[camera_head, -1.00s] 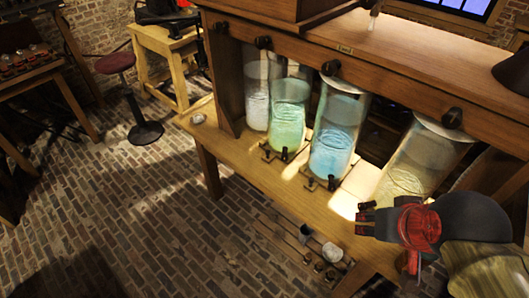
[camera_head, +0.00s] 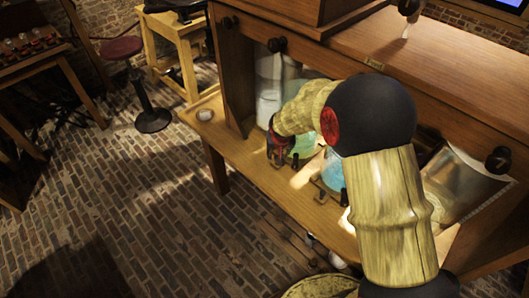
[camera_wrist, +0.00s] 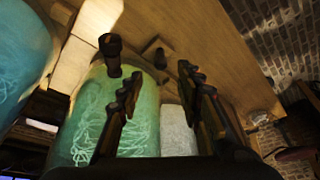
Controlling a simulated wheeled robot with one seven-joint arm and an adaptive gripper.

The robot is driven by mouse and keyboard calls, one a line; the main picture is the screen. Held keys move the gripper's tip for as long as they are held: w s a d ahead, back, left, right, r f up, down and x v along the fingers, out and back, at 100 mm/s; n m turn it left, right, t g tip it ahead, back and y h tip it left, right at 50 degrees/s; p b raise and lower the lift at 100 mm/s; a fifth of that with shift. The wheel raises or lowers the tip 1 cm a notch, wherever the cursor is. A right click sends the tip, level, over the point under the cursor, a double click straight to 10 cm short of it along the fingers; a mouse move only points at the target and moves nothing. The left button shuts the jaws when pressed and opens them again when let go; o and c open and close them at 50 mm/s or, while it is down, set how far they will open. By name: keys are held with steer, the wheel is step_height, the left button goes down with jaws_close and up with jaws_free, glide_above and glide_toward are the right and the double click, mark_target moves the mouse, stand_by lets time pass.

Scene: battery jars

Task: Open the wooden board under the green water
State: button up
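The jar of green water (camera_head: 304,146) stands on the wooden shelf, partly hidden behind my arm. It is large in the wrist view (camera_wrist: 142,112). In the wrist view, two small dark pegs, one (camera_wrist: 112,52) and another (camera_wrist: 159,58), stand on the wood in front of the green jar. The wooden board (camera_wrist: 135,52) is under these pegs; its outline is hard to make out. My gripper (camera_head: 275,146) is at the shelf's front by the green jar. In the wrist view my gripper (camera_wrist: 160,85) is open and empty, its fingers apart in front of the green jar.
A blue-water jar (camera_head: 333,172) is right of the green one, mostly behind my arm. A whitish jar (camera_head: 268,90) is to its left. A small pale dish (camera_head: 205,115) sits at the shelf's left end.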

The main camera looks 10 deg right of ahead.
steer(key=b+x, duration=0.2)
steer(key=x, duration=0.6)
steer(key=shift+b, duration=0.35)
steer(key=c, duration=0.3)
jaws_close()
stand_by(0.3)
